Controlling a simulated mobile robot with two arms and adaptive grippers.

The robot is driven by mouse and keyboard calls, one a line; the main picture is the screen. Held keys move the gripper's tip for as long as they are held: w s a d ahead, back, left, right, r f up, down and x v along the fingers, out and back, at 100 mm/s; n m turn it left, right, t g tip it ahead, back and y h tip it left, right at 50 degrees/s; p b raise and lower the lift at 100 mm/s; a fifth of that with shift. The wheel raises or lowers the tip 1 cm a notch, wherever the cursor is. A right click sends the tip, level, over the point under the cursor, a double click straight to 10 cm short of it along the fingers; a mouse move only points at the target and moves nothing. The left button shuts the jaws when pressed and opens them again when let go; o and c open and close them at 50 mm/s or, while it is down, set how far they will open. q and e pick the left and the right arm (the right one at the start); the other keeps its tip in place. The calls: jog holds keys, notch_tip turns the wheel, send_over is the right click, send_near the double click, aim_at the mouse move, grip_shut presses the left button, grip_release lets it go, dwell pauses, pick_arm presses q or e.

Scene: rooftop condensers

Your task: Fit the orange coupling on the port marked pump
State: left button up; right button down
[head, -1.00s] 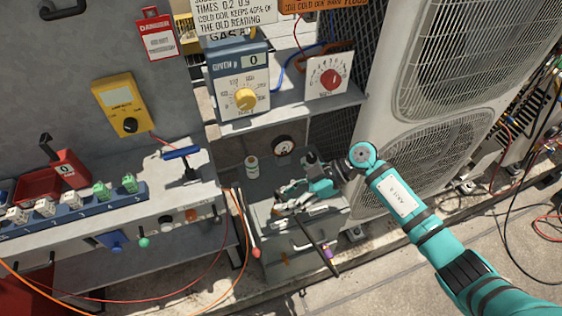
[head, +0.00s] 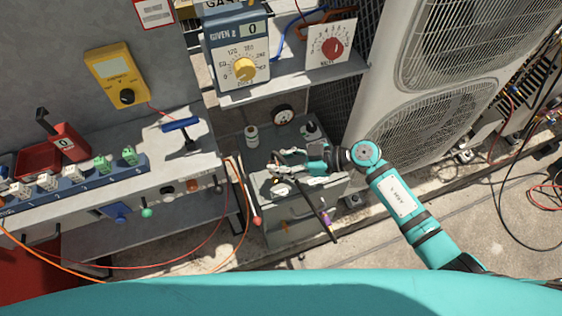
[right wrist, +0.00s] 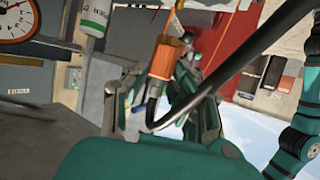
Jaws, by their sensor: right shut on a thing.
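My right gripper (head: 284,172) is low over the front part of the grey cabinet. In the right wrist view the right gripper (right wrist: 160,98) has its fingers on either side of an orange coupling (right wrist: 164,62) and is shut on it. A black hose curves from the coupling's lower end across the view to the upper right. I cannot read any marking that says pump. My left gripper is not in view; a teal part of my body fills the bottom of the head view.
A bench (head: 75,140) with a blue rack stands left. A large condenser (head: 400,90) stands close on the right. Thin red and orange hoses hang between bench and cabinet.

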jog(key=shift+f+b, duration=1.1)
jog(key=shift+b, duration=0.05)
jog(key=shift+r, duration=0.15)
jog(key=shift+s+d+p, duration=0.1)
jog(key=shift+p, duration=0.65)
jog(key=shift+f+b, duration=0.3)
jog(key=shift+f, duration=1.1)
dwell(1.0)
jog(key=c, duration=1)
grip_release()
